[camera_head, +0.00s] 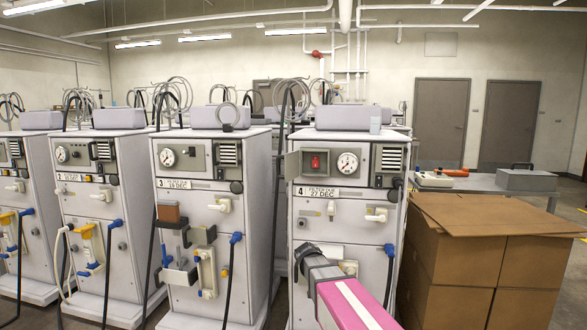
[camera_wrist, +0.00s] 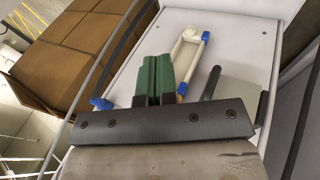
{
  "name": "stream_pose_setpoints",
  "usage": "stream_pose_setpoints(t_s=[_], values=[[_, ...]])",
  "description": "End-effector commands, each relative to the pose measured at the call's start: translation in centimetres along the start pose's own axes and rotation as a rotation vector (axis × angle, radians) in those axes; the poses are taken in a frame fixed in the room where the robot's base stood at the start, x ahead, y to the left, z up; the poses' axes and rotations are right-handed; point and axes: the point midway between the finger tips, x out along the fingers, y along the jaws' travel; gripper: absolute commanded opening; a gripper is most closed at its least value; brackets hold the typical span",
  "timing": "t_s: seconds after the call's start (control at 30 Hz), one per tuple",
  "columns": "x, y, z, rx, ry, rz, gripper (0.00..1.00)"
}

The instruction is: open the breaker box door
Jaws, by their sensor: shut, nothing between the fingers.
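The breaker box (camera_head: 316,162) is set in the upper front of the machine labelled 4 in the head view. A red switch (camera_head: 315,161) shows inside it. Its small grey door (camera_head: 293,165) stands swung out at the left side of the box, so the box looks open. My gripper (camera_head: 304,252) is in front of the lower part of the same machine, well below the box and apart from the door. In the wrist view its green fingers (camera_wrist: 153,77) are together with nothing between them. The breaker box does not show in the wrist view.
A gauge (camera_head: 347,163) sits just right of the box. Cardboard boxes (camera_head: 480,255) stand close on the right, also in the wrist view (camera_wrist: 75,55). A blue-ended pale fitting (camera_wrist: 190,55) is near my fingers. Several similar machines stand at left.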

Motion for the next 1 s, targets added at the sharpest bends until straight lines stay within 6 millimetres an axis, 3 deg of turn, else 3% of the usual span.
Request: stream_pose_setpoints(t_s=[0.03, 0.1, 0.27, 0.43, 0.57, 0.67, 0.77, 0.9, 1.0], values=[[1.6, 0.9, 2.3, -0.021, -0.012, -0.056, 0.00], [3.0, 1.4, 3.7, -0.042, -0.006, -0.132, 0.00], [5.0, 2.7, 5.1, -0.030, 0.071, -0.261, 0.00], [5.2, 4.6, 3.1, 0.047, 0.229, -0.322, 0.00], [4.2, 6.5, -0.1, 0.131, 0.389, -0.337, 0.00], [2.5, 8.5, -3.5, 0.207, 0.548, -0.344, 0.00], [-0.5, 10.8, -7.7, 0.284, 0.740, -0.361, 0.00], [-6.4, 14.0, -13.3, 0.358, 1.033, -0.420, 0.00], [-11.4, 15.8, -16.4, 0.370, 1.232, -0.495, 0.00]])
